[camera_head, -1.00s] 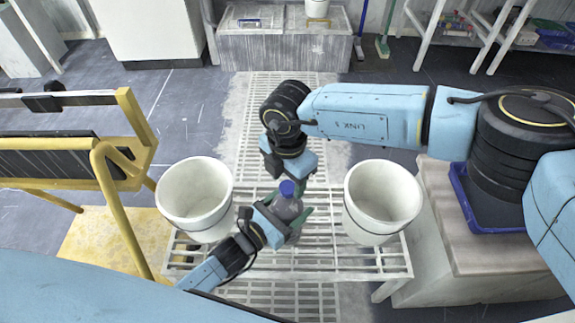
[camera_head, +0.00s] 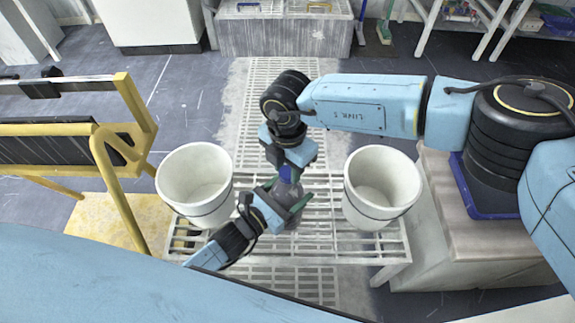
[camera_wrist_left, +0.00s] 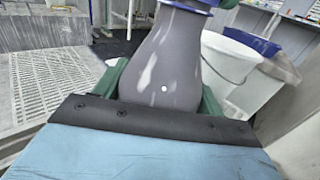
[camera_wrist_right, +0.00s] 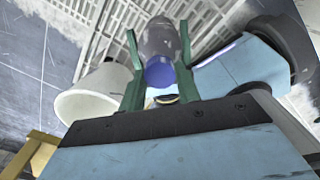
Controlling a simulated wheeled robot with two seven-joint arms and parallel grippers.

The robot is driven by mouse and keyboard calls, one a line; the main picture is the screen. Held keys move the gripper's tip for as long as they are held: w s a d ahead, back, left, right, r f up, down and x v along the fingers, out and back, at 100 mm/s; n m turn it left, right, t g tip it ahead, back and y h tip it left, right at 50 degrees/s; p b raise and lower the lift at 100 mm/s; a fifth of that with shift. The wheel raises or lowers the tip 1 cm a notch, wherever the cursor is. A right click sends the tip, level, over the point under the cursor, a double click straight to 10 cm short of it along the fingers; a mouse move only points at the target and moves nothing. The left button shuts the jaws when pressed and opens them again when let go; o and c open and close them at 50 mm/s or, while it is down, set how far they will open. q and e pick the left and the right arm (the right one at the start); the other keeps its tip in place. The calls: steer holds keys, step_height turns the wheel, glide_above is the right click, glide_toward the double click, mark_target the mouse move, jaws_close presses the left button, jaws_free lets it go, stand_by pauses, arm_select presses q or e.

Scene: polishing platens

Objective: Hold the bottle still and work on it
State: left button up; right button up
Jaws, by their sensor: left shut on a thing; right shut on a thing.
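A grey bottle (camera_head: 287,190) with a blue cap (camera_head: 285,171) stands on a white slatted table (camera_head: 330,252), between two buckets. My left gripper (camera_head: 291,206) is shut around the bottle's body from the front left; its green fingers lie on both sides of the grey body (camera_wrist_left: 166,62) in the left wrist view. My right gripper (camera_wrist_right: 158,58) reaches in from above, its green fingers on either side of the blue cap (camera_wrist_right: 160,73), shut on it. In the head view the right gripper covers part of the cap.
A white bucket (camera_head: 195,190) stands left of the bottle and another white bucket (camera_head: 382,190) stands right, both close to my grippers. A yellow-framed rack (camera_head: 120,150) is at the left. A pale block (camera_head: 450,240) is at the right.

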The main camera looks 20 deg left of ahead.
steer(key=n, duration=2.1)
steer(key=shift+r+n, duration=0.1)
steer(key=shift+n, duration=0.2)
steer(key=n, duration=0.5)
steer(key=shift+n, duration=0.3)
steer(key=n, duration=1.2)
steer(key=shift+n, duration=0.3)
steer(key=n, duration=1.3)
steer(key=shift+r+n, duration=0.1)
steer(key=shift+n, duration=0.3)
steer(key=shift+r, duration=0.2)
steer(key=shift+r, duration=0.9)
